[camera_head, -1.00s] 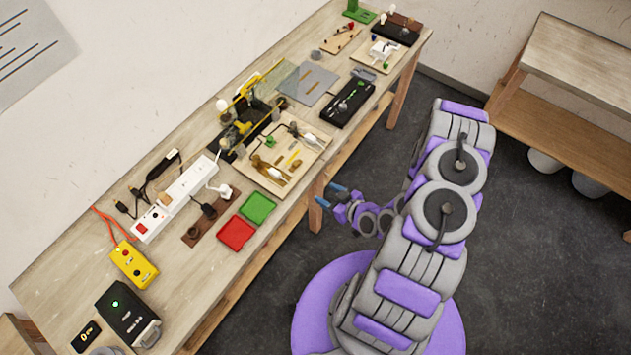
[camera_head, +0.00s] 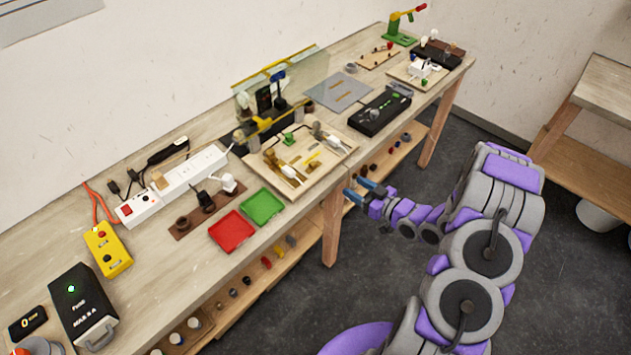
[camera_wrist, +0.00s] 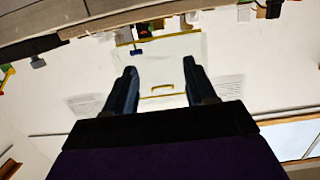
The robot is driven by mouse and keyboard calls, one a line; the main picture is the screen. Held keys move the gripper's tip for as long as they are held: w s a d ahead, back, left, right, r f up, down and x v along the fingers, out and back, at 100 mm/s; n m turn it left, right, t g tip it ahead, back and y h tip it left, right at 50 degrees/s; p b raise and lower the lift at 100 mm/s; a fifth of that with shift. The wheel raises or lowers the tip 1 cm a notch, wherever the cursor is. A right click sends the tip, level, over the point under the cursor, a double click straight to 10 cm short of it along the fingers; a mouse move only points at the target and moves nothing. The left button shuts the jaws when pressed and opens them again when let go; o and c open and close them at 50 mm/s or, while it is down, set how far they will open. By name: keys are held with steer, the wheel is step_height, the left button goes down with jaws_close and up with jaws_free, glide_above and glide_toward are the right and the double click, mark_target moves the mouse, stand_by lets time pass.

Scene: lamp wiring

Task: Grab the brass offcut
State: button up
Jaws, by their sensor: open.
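My gripper (camera_head: 358,187) is open and empty, low in front of the bench's front edge, apart from everything on the bench. In the wrist view its two dark fingers (camera_wrist: 159,72) stand apart with nothing between them. Several small brass-coloured pieces lie in the wooden tray (camera_head: 276,184), among them a thin strip (camera_head: 313,160). Thin brass-coloured strips (camera_head: 343,97) also lie on the grey mat (camera_head: 325,88). I cannot tell which piece is the brass offcut. No such piece can be made out in the wrist view.
A red tray (camera_head: 232,231) and a green tray (camera_head: 262,207) lie near the bench's front edge. A clear screen (camera_head: 305,72) stands behind the wooden tray. A black box (camera_head: 380,112) stands to its right. A lower shelf (camera_head: 222,308) holds small parts. Dark floor is clear before the bench.

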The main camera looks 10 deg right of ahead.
steer(key=shift+w+d+f, duration=0.15)
steer(key=shift+f, duration=0.1)
steer(key=b, duration=0.4)
glide_toward(316, 165)
steer(key=x, duration=0.9)
steer(key=shift+w, duration=0.25)
jaws_close()
